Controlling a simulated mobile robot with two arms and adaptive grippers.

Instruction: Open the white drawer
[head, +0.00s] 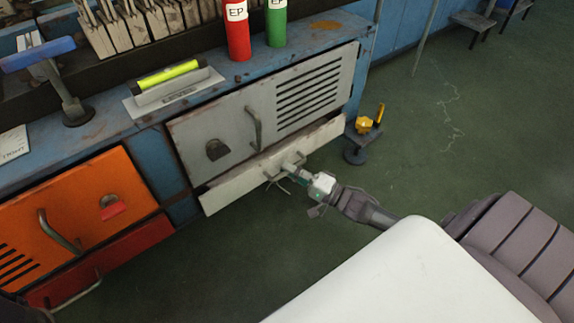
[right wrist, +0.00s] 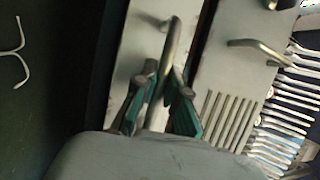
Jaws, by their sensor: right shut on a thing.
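The white drawer (head: 228,194) is the long low panel under a grey-white door in the blue bench. Its front seems to stand slightly forward of the door; I cannot tell how far. My right gripper (head: 292,172) is at its handle, right of the panel's middle. In the right wrist view, the fingers of the right gripper (right wrist: 158,102) are shut on the metal bar handle (right wrist: 172,45), one on each side. The drawer front (right wrist: 138,45) lies behind the handle. My left gripper is not in view.
The grey-white door (head: 222,112) above has its own handle (head: 254,128). An orange door (head: 95,185) and red drawer (head: 130,250) are at left. A small stand with a yellow item (head: 369,119) is near the right end. Green floor (head: 450,130) at right is mostly clear.

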